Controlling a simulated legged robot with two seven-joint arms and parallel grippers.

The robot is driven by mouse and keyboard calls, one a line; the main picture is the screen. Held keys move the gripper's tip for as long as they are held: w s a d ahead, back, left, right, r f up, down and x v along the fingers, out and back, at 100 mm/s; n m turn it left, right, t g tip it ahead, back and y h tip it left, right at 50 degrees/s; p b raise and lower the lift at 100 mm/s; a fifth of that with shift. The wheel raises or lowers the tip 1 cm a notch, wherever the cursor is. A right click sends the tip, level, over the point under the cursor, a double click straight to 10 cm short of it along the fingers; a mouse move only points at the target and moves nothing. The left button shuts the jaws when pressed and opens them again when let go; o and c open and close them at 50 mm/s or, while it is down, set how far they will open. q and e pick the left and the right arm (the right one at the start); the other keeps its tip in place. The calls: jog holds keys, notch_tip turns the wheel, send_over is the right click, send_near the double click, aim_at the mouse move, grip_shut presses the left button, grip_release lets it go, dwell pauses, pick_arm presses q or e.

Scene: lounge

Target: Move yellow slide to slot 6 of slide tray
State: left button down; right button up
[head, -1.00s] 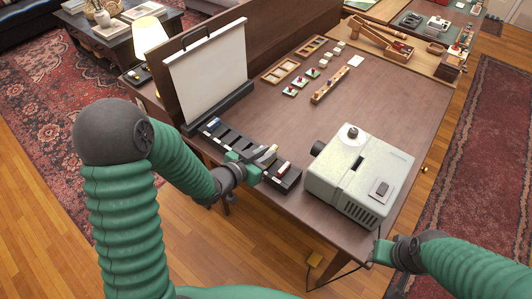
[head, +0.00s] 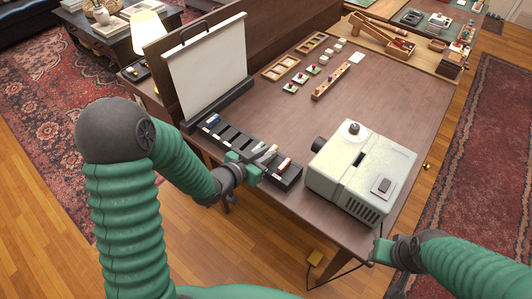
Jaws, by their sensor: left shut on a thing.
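The slide tray (head: 238,137) is a long black rack with several slots along the near left edge of the table. A blue slide (head: 212,118) sits in its far left end and a red-and-white one (head: 284,163) toward its near right end. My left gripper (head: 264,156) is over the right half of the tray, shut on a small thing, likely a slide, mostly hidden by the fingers. Its colour is too small to tell, and I cannot make out the yellow slide. My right gripper (head: 377,249) is at the table's near right edge, away from the tray; its jaws are unclear.
A pale projector (head: 350,170) stands right of the tray. A white screen (head: 207,70) stands behind the tray's left end. Wooden trays (head: 280,67), a peg strip (head: 331,81) and small pieces lie farther back. The table's middle right is clear.

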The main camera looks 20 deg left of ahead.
pick_arm(q)
jog(key=shift+f+b, duration=0.95)
jog(key=shift+f, duration=0.25)
jog(key=c, duration=1.3)
grip_release()
jog(key=p+v, duration=0.2)
jog(key=v, duration=0.4)
jog(key=shift+p, duration=0.4)
jog(key=shift+r, duration=0.1)
